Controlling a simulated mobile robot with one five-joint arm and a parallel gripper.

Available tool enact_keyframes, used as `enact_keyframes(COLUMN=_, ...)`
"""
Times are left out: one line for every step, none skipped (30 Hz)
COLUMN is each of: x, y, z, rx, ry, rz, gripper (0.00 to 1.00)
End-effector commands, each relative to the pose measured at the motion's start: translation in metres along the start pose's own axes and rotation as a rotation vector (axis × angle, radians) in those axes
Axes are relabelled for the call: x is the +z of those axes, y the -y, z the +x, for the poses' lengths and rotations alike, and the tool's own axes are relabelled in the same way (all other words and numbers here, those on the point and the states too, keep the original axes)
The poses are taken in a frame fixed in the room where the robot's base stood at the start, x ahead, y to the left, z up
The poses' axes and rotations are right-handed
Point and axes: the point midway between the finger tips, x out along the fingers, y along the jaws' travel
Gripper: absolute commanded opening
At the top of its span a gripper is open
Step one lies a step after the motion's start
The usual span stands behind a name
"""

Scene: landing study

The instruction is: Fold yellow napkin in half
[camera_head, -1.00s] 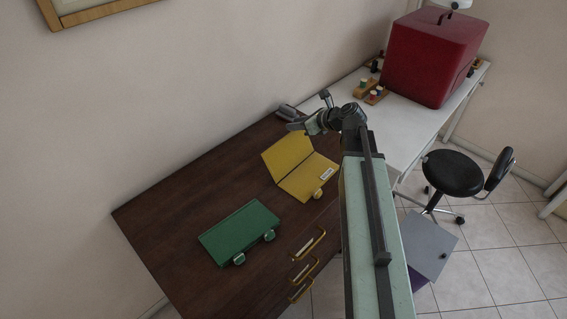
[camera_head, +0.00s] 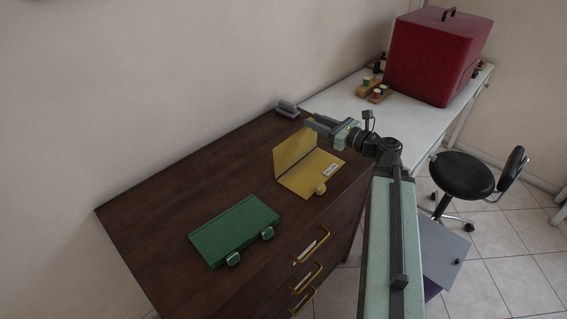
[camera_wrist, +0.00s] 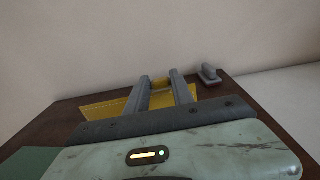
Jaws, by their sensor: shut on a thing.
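The yellow napkin (camera_head: 312,176) is on the dark brown desk, partly folded. Its near half lies flat, with a small white label and a yellow rounded piece at its front edge. Its far half (camera_head: 292,152) stands up steeply from the crease. My gripper (camera_head: 309,122) is at the top right corner of this raised half, shut on it.
A green flat piece (camera_head: 235,228) with two rounded pieces lies on the desk (camera_head: 165,225) to the left. A grey object (camera_head: 287,108) sits at the back edge by the wall. A white table (camera_head: 350,100) with a red case (camera_head: 437,58) adjoins at right.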

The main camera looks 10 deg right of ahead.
Motion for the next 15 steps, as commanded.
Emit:
enact_keyframes(x=-0.011, y=-0.001, z=-0.004, rx=-0.001, ry=0.028, rz=0.000, gripper=0.06)
enact_keyframes(x=-0.011, y=-0.001, z=-0.007, rx=-0.001, ry=0.047, rz=0.001, gripper=0.06)
enact_keyframes(x=-0.012, y=-0.001, z=-0.010, rx=0.000, ry=0.071, rz=0.001, gripper=0.06)
enact_keyframes(x=-0.013, y=-0.001, z=-0.012, rx=0.000, ry=0.089, rz=0.000, gripper=0.06)
enact_keyframes(x=-0.013, y=-0.001, z=-0.015, rx=0.001, ry=0.105, rz=0.001, gripper=0.06)
enact_keyframes(x=-0.013, y=-0.001, z=-0.017, rx=0.001, ry=0.125, rz=0.001, gripper=0.06)
enact_keyframes(x=-0.012, y=0.000, z=-0.019, rx=0.001, ry=0.136, rz=0.000, gripper=0.06)
enact_keyframes(x=-0.011, y=0.000, z=-0.020, rx=0.001, ry=0.145, rz=0.000, gripper=0.06)
enact_keyframes(x=-0.009, y=0.000, z=-0.021, rx=0.001, ry=0.152, rz=0.000, gripper=0.06)
enact_keyframes(x=-0.008, y=0.000, z=-0.021, rx=0.001, ry=0.154, rz=0.000, gripper=0.06)
enact_keyframes(x=-0.007, y=0.000, z=-0.021, rx=0.001, ry=0.154, rz=0.000, gripper=0.06)
enact_keyframes(x=-0.006, y=0.000, z=-0.021, rx=0.001, ry=0.153, rz=0.000, gripper=0.06)
enact_keyframes(x=-0.006, y=0.000, z=-0.021, rx=0.001, ry=0.153, rz=0.000, gripper=0.06)
enact_keyframes(x=-0.005, y=0.000, z=-0.021, rx=0.001, ry=0.153, rz=0.000, gripper=0.06)
enact_keyframes(x=-0.006, y=0.000, z=-0.021, rx=0.001, ry=0.152, rz=0.000, gripper=0.06)
